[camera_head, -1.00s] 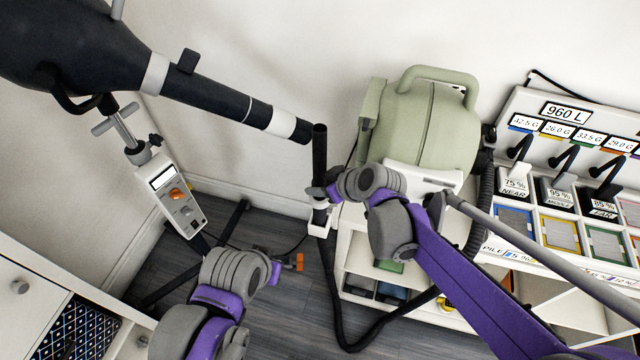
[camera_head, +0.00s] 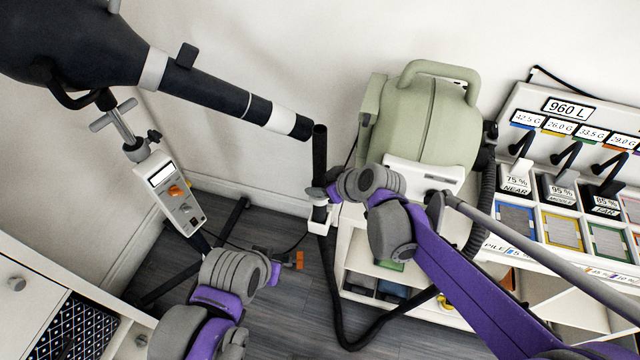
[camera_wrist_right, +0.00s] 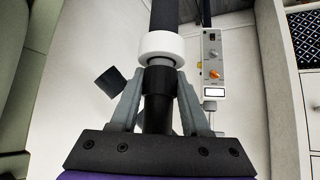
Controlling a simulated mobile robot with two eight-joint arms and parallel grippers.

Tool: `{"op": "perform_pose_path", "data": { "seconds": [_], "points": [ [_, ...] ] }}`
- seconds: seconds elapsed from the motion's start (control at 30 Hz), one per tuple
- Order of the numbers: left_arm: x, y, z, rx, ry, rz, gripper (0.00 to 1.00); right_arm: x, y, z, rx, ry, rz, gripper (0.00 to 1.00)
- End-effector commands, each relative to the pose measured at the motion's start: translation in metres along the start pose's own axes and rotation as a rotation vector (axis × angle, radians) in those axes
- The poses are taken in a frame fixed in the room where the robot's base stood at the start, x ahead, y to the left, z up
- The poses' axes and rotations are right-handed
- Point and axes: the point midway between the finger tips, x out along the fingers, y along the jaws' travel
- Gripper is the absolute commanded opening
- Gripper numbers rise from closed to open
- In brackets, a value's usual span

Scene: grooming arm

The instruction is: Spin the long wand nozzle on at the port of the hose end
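The long wand nozzle (camera_head: 319,150) is a straight black tube standing upright near the middle of the head view. Its lower part meets the hose end at a white collar (camera_head: 318,226), also seen in the right wrist view (camera_wrist_right: 160,48). I cannot tell whether the threads are engaged. My right gripper (camera_head: 322,194) is at the wand's lower part. In the right wrist view its two grey fingers (camera_wrist_right: 160,82) close from both sides on the black piece beside the collar. My left gripper (camera_head: 276,273) is low and left of the wand, apart from it; its fingers are not clear.
The black hose (camera_head: 345,335) loops down from the collar toward the green canister (camera_head: 425,125). A dark stand dryer (camera_head: 200,85) points its white-banded snout close to the wand's top. Its control box (camera_head: 172,195) is at left. A white shelf unit (camera_head: 350,255) stands right.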

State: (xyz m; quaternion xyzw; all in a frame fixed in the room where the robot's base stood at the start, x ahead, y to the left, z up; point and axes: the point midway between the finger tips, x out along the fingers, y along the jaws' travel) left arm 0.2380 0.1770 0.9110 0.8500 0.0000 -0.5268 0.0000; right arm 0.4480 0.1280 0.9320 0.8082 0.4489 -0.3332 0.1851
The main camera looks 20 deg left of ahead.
Motion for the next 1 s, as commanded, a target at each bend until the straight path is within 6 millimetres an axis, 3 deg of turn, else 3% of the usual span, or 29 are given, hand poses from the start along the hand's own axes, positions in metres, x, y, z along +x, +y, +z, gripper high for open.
{"op": "perform_pose_path", "data": {
  "seconds": [0.03, 0.2, 0.57, 1.0],
  "points": [
    [0.0, 0.0, 0.0, 0.0, 0.0, 0.0, 0.0, 0.0, 0.0, 0.0, 0.0, -0.001, 0.0, 0.53],
    [0.0, 0.0, 0.0, 0.0, 0.0, 0.0, 0.0, 0.0, 0.0, 0.0, 0.0, -0.001, -0.001, 0.81],
    [-0.001, 0.0, -0.001, 0.0, 0.0, 0.0, 0.0, -0.007, 0.0, 0.0, 0.0, -0.001, 0.0, 0.81],
    [-0.006, 0.0, -0.005, 0.0, 0.004, 0.0, 0.0, -0.088, 0.0, 0.0, 0.002, 0.0, 0.001, 0.81]
  ]
}}
